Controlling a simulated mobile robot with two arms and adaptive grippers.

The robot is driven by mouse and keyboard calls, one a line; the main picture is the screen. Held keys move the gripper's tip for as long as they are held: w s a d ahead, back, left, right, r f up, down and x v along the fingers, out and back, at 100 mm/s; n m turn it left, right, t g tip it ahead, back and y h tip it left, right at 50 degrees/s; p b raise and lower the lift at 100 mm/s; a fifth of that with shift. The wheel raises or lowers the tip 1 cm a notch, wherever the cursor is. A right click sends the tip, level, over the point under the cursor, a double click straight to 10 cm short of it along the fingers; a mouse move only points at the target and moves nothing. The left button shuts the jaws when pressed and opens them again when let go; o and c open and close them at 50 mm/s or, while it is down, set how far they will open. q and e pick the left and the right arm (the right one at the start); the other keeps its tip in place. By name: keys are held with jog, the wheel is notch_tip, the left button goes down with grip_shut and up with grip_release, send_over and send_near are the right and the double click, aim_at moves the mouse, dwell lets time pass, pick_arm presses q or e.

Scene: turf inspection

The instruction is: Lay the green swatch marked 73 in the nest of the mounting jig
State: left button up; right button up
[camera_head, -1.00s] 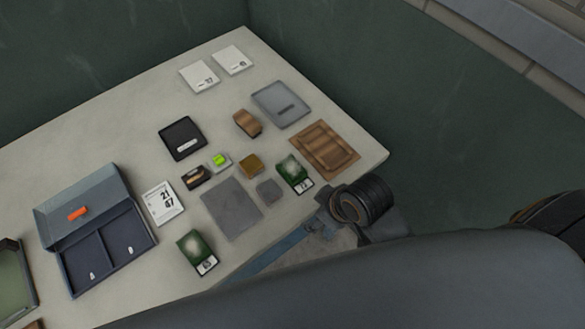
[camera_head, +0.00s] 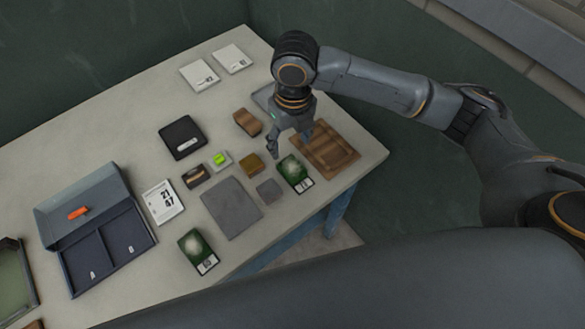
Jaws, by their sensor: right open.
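One green swatch (camera_head: 294,173) is right of centre, and the other green swatch (camera_head: 197,249) is near the front edge. Their numbers are too small to read surely. A brown wooden block with a recessed panel (camera_head: 338,160) lies at the right edge and looks like the mounting jig, its recess visibly empty. My right gripper (camera_head: 291,147) is open and empty, fingers pointing down just above and behind the right-hand swatch, beside the wooden block. My left gripper is out of view.
A grey pad (camera_head: 231,208), a small grey block (camera_head: 269,190) and small brown blocks lie near the swatches. An open blue case (camera_head: 105,222) and a numbered white card (camera_head: 163,202) are left. My right arm partly hides a grey tray (camera_head: 263,97).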

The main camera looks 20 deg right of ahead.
jog(key=d, duration=0.1)
jog(key=n+p, duration=0.1)
jog(key=p, duration=0.1)
send_over(293, 167)
jog(key=f, duration=0.7)
jog(key=shift+s+d+f, duration=0.15)
jog(key=shift+s, duration=0.05)
jog(key=shift+f, duration=0.55)
jog(key=f, duration=0.1)
jog(key=f+p, duration=0.1)
jog(key=f, duration=0.1)
jog(key=shift+w+a+f, duration=0.15)
jog(key=shift+a+f, duration=0.1)
jog(key=shift+f, duration=0.45)
jog(key=shift+c, duration=0.2)
jog(key=c, duration=0.6)
